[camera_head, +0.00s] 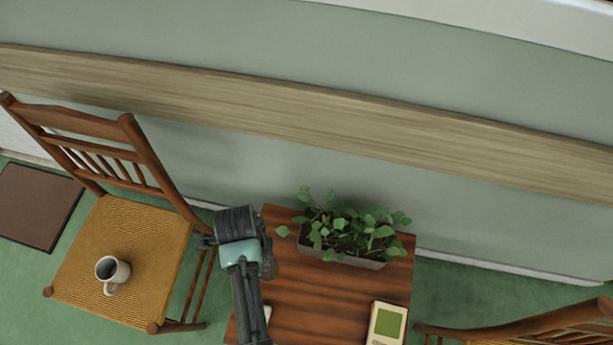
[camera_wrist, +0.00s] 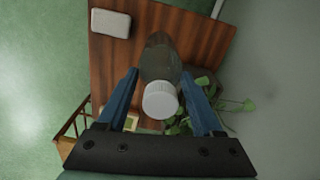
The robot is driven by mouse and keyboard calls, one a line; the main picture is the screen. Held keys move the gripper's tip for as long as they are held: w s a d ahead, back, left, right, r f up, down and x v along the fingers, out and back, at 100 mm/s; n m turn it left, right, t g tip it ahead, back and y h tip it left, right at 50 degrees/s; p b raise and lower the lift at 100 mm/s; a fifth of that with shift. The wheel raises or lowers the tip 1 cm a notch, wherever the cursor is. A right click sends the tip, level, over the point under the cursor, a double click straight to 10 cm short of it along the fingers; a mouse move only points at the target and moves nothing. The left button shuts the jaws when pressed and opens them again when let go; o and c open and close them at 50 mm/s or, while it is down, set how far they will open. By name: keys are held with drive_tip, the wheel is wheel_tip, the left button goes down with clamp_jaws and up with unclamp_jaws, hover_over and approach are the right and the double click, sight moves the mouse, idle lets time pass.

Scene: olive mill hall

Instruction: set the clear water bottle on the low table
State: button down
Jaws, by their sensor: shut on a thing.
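The clear water bottle (camera_wrist: 160,62) has a white cap (camera_wrist: 160,100) and is between the blue fingers of my gripper (camera_wrist: 160,76) in the wrist view. The gripper is shut on it. The low table (camera_head: 310,290) has a reddish-brown wooden top and also fills the middle of the wrist view (camera_wrist: 205,35). In the head view my gripper (camera_head: 245,245) is over the table's left side, and the bottle is mostly hidden there by my arm. I cannot tell whether the bottle's base touches the tabletop.
A planter with leafy green plants (camera_head: 345,235) stands at the table's back. A cream box with a green panel (camera_head: 386,324) lies at the front right. A pale flat object (camera_wrist: 110,23) lies on the tabletop. A chair holds a mug (camera_head: 112,271); another chair (camera_head: 540,325) is at right.

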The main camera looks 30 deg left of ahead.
drive_tip(key=shift+f+b, duration=1.4)
drive_tip(key=shift+f, duration=3.65)
drive_tip(key=shift+c, duration=0.2)
unclamp_jaws()
wheel_tip(320, 180, up, 12)
drive_tip(key=p, duration=0.3)
